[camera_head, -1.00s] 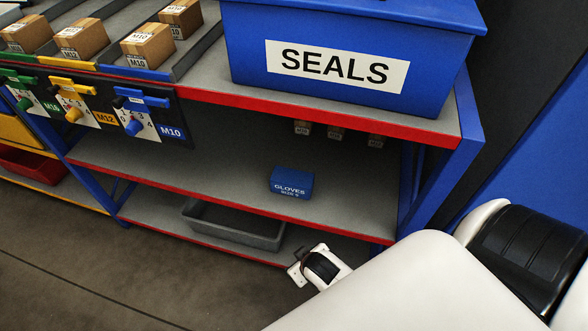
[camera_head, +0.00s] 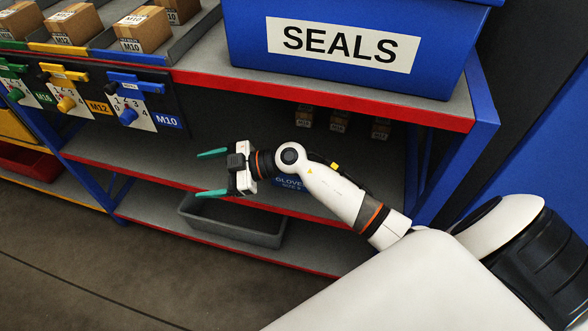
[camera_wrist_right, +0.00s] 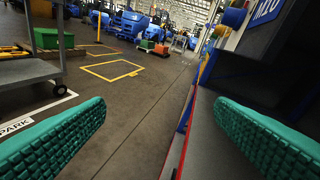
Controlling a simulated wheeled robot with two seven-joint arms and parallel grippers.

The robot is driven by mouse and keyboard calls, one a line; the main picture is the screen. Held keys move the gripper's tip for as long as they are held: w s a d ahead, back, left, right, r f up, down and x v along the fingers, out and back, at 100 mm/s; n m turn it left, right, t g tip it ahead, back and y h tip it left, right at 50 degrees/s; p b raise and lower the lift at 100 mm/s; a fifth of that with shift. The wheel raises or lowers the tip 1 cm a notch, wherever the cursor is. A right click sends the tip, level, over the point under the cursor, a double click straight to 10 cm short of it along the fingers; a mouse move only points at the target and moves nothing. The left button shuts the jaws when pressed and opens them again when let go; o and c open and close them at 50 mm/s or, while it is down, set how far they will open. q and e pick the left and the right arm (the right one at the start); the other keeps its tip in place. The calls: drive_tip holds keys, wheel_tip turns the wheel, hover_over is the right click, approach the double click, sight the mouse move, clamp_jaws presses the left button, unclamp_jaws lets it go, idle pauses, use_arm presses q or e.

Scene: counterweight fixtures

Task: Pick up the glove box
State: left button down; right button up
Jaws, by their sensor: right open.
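The blue glove box (camera_head: 288,183) sits on the middle shelf (camera_head: 130,158) in the head view. My right arm crosses in front of it and hides most of it; part of its white lettering shows. My right gripper (camera_head: 208,174) is open and empty, its teal fingers pointing left, to the left of the box in the picture. In the right wrist view the two teal fingers (camera_wrist_right: 160,140) stand wide apart with nothing between them, and the glove box is not in that view. My left gripper is not in view.
A blue SEALS bin (camera_head: 345,45) stands on the top shelf above. A grey tray (camera_head: 240,228) is on the bottom shelf. Small cartons (camera_head: 340,121) hang back under the top shelf. The wrist view shows open floor (camera_wrist_right: 130,105) and a cart (camera_wrist_right: 30,70).

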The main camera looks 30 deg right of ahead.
drive_tip(key=d+f+m+g+h, duration=0.2)
drive_tip(key=d+h, duration=0.2)
drive_tip(key=d, duration=0.3)
drive_tip(key=s+d+f+m+g+h, duration=0.1)
drive_tip(key=d+f+m+g+h, duration=0.1)
drive_tip(key=d, duration=0.5)
drive_tip(key=d+f+m+g+h+b, duration=0.1)
drive_tip(key=d+f+m+g+h, duration=0.1)
drive_tip(key=d+g+h, duration=0.2)
drive_tip(key=shift+s+d+f+h, duration=0.1)
drive_tip(key=shift+d+f+h, duration=0.05)
drive_tip(key=shift+d+h, duration=0.65)
drive_tip(key=shift+s+d+f+h, duration=0.1)
drive_tip(key=shift+d+h, duration=0.5)
drive_tip(key=shift+d, duration=0.3)
drive_tip(key=shift+d+f+m, duration=0.15)
drive_tip(key=shift+f+m, duration=0.1)
drive_tip(key=shift+m, duration=0.05)
wheel_tip(320, 180, down, 6)
drive_tip(key=shift+s+r+b, duration=0.15)
drive_tip(key=shift+b, duration=0.65)
drive_tip(key=shift+f, duration=0.5)
drive_tip(key=c, duration=1.2)
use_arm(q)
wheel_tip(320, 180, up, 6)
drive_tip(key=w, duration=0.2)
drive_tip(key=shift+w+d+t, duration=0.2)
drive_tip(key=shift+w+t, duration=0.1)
use_arm(e)
drive_tip(key=shift+d+r, duration=0.15)
